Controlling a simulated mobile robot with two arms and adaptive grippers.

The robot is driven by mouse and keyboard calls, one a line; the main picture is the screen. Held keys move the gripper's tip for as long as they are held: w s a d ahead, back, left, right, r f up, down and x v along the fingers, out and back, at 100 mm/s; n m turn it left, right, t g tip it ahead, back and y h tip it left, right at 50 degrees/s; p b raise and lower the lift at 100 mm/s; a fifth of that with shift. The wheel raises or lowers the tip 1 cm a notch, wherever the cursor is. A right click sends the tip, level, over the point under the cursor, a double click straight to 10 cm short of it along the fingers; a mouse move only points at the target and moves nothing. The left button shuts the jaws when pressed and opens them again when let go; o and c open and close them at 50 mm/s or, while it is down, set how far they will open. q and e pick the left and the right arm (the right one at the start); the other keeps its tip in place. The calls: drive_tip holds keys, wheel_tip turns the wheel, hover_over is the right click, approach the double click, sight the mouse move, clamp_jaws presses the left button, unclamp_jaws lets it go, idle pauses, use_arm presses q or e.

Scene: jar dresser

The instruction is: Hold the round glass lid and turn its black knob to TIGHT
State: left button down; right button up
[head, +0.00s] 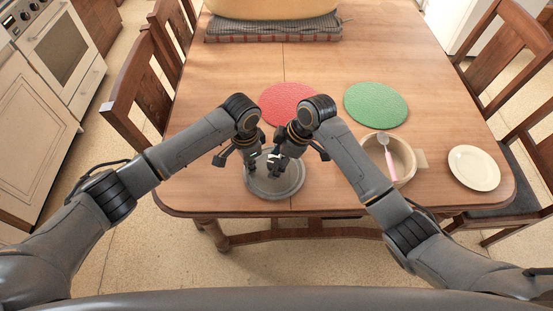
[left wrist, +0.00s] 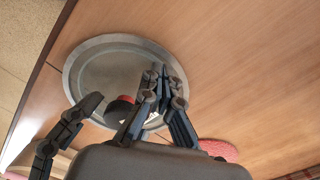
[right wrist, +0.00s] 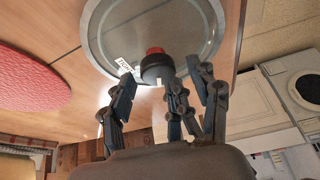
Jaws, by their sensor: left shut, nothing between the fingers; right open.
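The round glass lid (head: 288,187) with a grey rim lies flat near the table's front edge. It also shows in the left wrist view (left wrist: 90,62) and right wrist view (right wrist: 190,25). Its black knob (right wrist: 157,70) has a red mark on it; a white label with lettering (right wrist: 124,66) is on the lid beside it. My left gripper (left wrist: 163,76) is shut and empty over the lid, close to the knob. My right gripper (right wrist: 158,82) is open, its fingers spread near the knob. I cannot tell whether any finger touches the knob.
A red mat (head: 285,99) and a green mat (head: 376,104) lie behind the lid. A bowl (head: 402,164) with a pink-handled utensil (head: 389,160) and a cream plate (head: 474,167) stand at the right. A large basin (head: 270,8) on a dark mat is at the back. Chairs flank the table.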

drive_tip(key=shift+c, duration=0.2)
drive_tip(key=shift+f, duration=0.1)
drive_tip(key=c, duration=1.1)
drive_tip(key=shift+s+m, duration=0.15)
drive_tip(key=shift+m, duration=0.25)
drive_tip(key=m+t, duration=0.1)
drive_tip(key=m, duration=0.1)
drive_tip(key=m+h, duration=0.1)
drive_tip(key=m, duration=0.1)
drive_tip(key=shift+s+a+t, duration=0.15)
drive_tip(key=shift+s+t, duration=0.05)
drive_tip(key=shift+t, duration=0.2)
drive_tip(key=m, duration=0.3)
drive_tip(key=m+t+h, duration=0.1)
drive_tip(key=m, duration=0.2)
drive_tip(key=shift+s+a+f+h, duration=0.1)
drive_tip(key=shift+s+a+h, duration=0.1)
drive_tip(key=shift+h, duration=0.1)
drive_tip(key=shift+m+t, duration=0.3)
